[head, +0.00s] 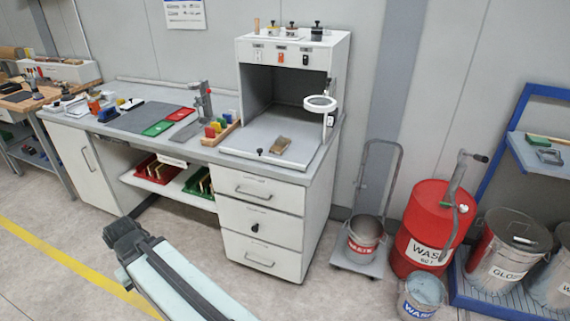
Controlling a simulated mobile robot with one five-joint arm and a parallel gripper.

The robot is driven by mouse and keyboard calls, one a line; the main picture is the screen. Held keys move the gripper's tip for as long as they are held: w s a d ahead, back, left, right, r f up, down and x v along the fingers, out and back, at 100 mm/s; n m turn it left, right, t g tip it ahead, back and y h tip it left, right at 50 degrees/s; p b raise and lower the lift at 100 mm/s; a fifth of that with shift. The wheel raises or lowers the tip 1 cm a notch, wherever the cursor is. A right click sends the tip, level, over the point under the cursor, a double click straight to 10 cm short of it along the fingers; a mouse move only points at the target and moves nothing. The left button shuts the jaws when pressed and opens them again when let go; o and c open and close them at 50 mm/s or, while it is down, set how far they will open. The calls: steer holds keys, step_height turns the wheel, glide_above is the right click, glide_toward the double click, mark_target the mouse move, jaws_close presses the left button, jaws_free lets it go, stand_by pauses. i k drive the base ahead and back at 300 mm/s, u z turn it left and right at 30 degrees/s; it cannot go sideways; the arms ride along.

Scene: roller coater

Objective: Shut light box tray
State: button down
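The light box (342,62) is a white cabinet on the right end of the workbench, with an open dark interior and switches on its top front. Its light grey tray (243,136) extends out in front of the opening. A small dark knob (260,151) stands near the tray's front edge. A small brown piece (281,145) lies on the tray. My gripper (121,226) is the dark end of my arm at lower left, low in front of the bench and well apart from the tray. Its fingers are too unclear to tell open from shut.
A round magnifier (320,103) sticks out at the light box's right side, above the tray. A rack of coloured blocks (220,133) stands left of the tray. White drawers (261,201) are below. A red waste drum (432,228) stands right. Floor before the drawers is clear.

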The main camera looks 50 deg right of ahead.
mark_target(254, 141)
steer(key=z, duration=0.05)
steer(key=i, duration=1)
